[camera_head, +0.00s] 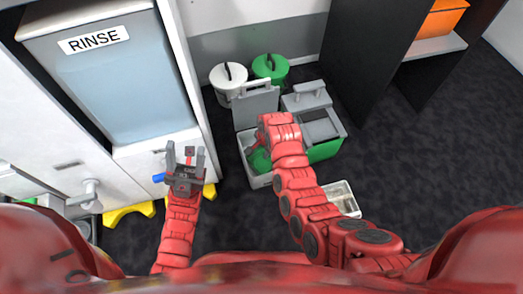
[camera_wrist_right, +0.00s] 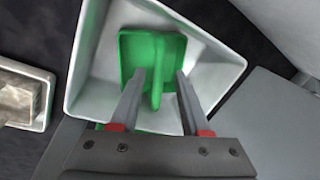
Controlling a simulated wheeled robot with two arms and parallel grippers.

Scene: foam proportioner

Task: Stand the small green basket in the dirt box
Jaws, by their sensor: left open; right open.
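A green piece with a raised upright handle, seemingly the small green basket (camera_wrist_right: 170,55), lies inside a pale grey open-topped box (camera_wrist_right: 95,70). In the head view the green piece (camera_head: 260,161) shows partly, inside the box (camera_head: 247,146) whose grey lid (camera_head: 257,108) is raised behind. My right gripper (camera_wrist_right: 158,76) is open over the box, with one finger on each side of the green handle; contact cannot be told. My red right arm hides much of the box in the head view. My left gripper (camera_head: 186,157) is open and empty before the RINSE unit.
A grey and green bin (camera_head: 325,150) stands right of the box. White (camera_head: 228,82) and green (camera_head: 270,67) lidded buckets stand behind. A small pale tray (camera_head: 345,197) lies at front right. A blue tap handle (camera_head: 158,178) is close beside my left gripper. Dark floor is clear at right.

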